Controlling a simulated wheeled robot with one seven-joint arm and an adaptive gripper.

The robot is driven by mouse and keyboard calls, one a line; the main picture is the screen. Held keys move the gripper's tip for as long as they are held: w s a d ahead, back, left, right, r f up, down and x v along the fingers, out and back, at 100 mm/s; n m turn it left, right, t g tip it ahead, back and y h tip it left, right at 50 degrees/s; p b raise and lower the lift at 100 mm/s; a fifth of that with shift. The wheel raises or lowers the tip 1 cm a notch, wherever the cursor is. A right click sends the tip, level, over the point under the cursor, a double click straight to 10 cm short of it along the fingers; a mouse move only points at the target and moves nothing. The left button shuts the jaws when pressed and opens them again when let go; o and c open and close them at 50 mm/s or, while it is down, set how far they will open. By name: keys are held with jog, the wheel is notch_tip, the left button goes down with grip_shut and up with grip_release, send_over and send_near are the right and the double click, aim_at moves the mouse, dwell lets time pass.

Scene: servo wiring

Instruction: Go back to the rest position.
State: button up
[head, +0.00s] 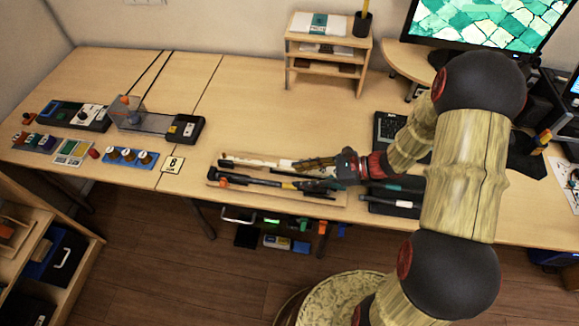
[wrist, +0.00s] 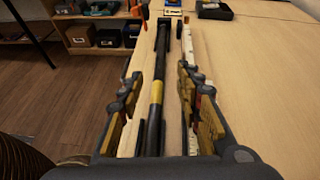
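My gripper (head: 312,172) is at the right part of a wooden board (head: 330,200) near the table's front edge. My gripper also shows in the wrist view (wrist: 163,100), with its two fingers spread wide apart. The fingers do not appear closed on either. I cannot tell how high the fingertips are above the board.
The wooden table (head: 255,100) is clear behind the board. A small shelf (head: 327,50) and a monitor (head: 480,22) stand at the back. Devices and a clear box (head: 128,110) stand at the left.

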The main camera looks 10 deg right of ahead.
jog(key=shift+d, duration=0.1)
jog(key=s+a+r+n+g+h, duration=0.2)
jog(key=s+r+n+g+h, duration=0.25)
jog(key=s+r+n, duration=0.65)
jog(key=s+d+r+n+t+h, duration=0.3)
jog(key=r+n+h, duration=0.1)
jog(key=r, duration=0.3)
jog(key=s+d+r+n+t+h+p, duration=0.1)
jog(key=s+d+r+n+t+h, duration=0.2)
jog(key=r, duration=0.5)
jog(key=d+n+h, duration=0.1)
jog(key=n, duration=0.1)
jog(key=shift+s+d+n, duration=0.25)
jog(key=shift+s+n, duration=0.05)
jog(key=shift+s, duration=0.1)
jog(key=shift+h, duration=0.25)
jog(key=shift+c, duration=0.5)
